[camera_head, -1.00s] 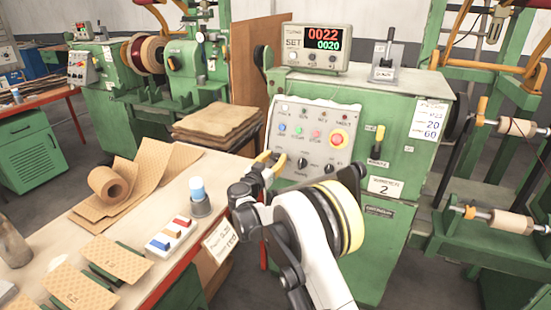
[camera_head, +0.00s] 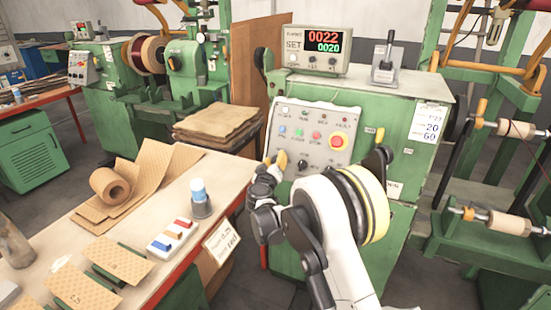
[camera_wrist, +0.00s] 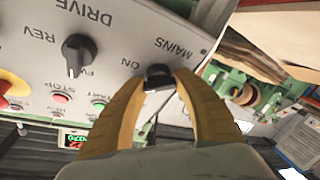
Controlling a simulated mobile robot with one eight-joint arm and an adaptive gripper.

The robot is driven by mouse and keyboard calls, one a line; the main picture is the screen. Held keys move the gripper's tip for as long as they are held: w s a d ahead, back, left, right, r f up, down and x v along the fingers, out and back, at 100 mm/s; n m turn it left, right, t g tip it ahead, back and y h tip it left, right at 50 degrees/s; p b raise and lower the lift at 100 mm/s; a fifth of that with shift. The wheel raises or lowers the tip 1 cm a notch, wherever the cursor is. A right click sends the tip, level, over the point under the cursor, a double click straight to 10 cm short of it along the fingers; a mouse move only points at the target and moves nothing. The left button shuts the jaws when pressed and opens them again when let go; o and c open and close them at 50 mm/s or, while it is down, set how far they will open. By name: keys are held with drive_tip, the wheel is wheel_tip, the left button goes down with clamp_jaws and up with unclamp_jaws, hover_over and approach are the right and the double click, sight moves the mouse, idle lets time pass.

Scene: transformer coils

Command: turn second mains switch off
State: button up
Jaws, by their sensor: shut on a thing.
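The mains switch is a black knob (camera_wrist: 158,71) at the end of the panel, labelled MAINS with ON beside it, and shows in the wrist view. My gripper (camera_wrist: 160,84) is shut on it, with one yellow fingertip on each side. I cannot tell clearly which way the knob points. In the head view my gripper (camera_head: 275,163) is at the lower left of the grey control panel (camera_head: 345,120) on the green machine, and it hides the mains knob there.
The DRIVE knob (camera_wrist: 77,55) is close beside my left finger in the wrist view. The red emergency button (camera_head: 337,141) is on the same panel. The counter display (camera_head: 316,47) on top is lit. A workbench (camera_head: 135,215) with paper rolls stands left.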

drive_tip(key=n+y+p, duration=0.1)
drive_tip(key=n, duration=0.2)
drive_tip(key=n+g+y, duration=0.1)
drive_tip(key=n, duration=0.2)
drive_tip(key=shift+p, duration=0.35)
drive_tip(key=n+g, duration=0.1)
drive_tip(key=n, duration=0.1)
drive_tip(key=n+g+y+p, duration=0.1)
drive_tip(key=n, duration=0.2)
drive_tip(key=shift+f+p, duration=0.1)
drive_tip(key=shift+p, duration=0.2)
drive_tip(key=shift+n, duration=0.3)
drive_tip(key=o, duration=1.2)
drive_tip(key=v, duration=1.2)
drive_tip(key=shift+a, duration=0.1)
